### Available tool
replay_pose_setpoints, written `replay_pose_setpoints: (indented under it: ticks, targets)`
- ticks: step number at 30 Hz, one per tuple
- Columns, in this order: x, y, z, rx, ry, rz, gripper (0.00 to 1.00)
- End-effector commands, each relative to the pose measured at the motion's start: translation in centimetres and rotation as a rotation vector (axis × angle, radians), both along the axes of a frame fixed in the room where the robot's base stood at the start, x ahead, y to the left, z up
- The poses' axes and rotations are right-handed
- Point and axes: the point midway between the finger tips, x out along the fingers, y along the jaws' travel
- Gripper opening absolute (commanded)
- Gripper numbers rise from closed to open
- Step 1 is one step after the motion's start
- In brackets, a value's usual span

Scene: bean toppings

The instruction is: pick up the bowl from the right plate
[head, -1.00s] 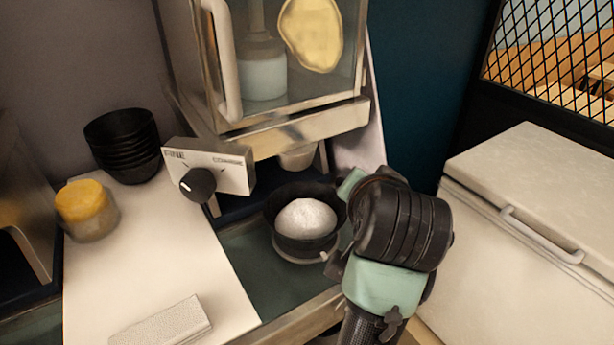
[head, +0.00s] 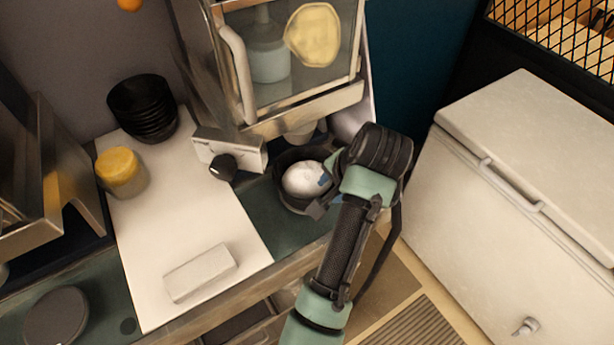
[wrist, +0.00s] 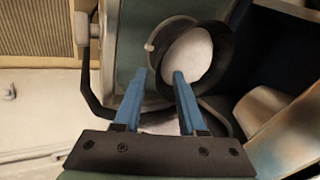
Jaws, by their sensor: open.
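A black bowl (head: 284,163) filled with a white heap (head: 303,178) sits below the glass-fronted machine. The plate beneath it is mostly hidden by the bowl and my gripper. My gripper (head: 321,195) is open at the bowl's near right side. In the wrist view, the bowl's dark wall (wrist: 222,62) curves around the white heap (wrist: 188,56). There the two blue fingers of my gripper (wrist: 160,73) point at the bowl's edge. One finger overlaps the bowl in the picture and the other lies outside it. I cannot tell whether they touch the rim.
The machine (head: 290,60) overhangs the bowl closely. A control box with a knob (head: 223,166) stands just left. A white board (head: 190,215) carries a pale block (head: 199,272), a yellow-topped jar (head: 121,172) and stacked black bowls (head: 143,108). A white chest (head: 500,190) stands right.

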Motion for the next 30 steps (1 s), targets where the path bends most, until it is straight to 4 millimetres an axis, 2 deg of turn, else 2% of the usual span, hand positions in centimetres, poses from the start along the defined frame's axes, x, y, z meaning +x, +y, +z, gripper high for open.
replay_pose_setpoints:
  ticks: [8, 18, 28, 30]
  targets:
    - [0.8, 0.3, -1.8, -0.001, -0.001, 0.0, 0.4]
    - [2.4, 0.9, -5.6, 0.001, 0.001, 0.0, 0.4]
    - [2.7, 0.9, -6.1, -0.002, -0.003, 0.0, 0.4]
    - [2.6, 0.9, -6.1, -0.001, -0.003, -0.001, 0.28]
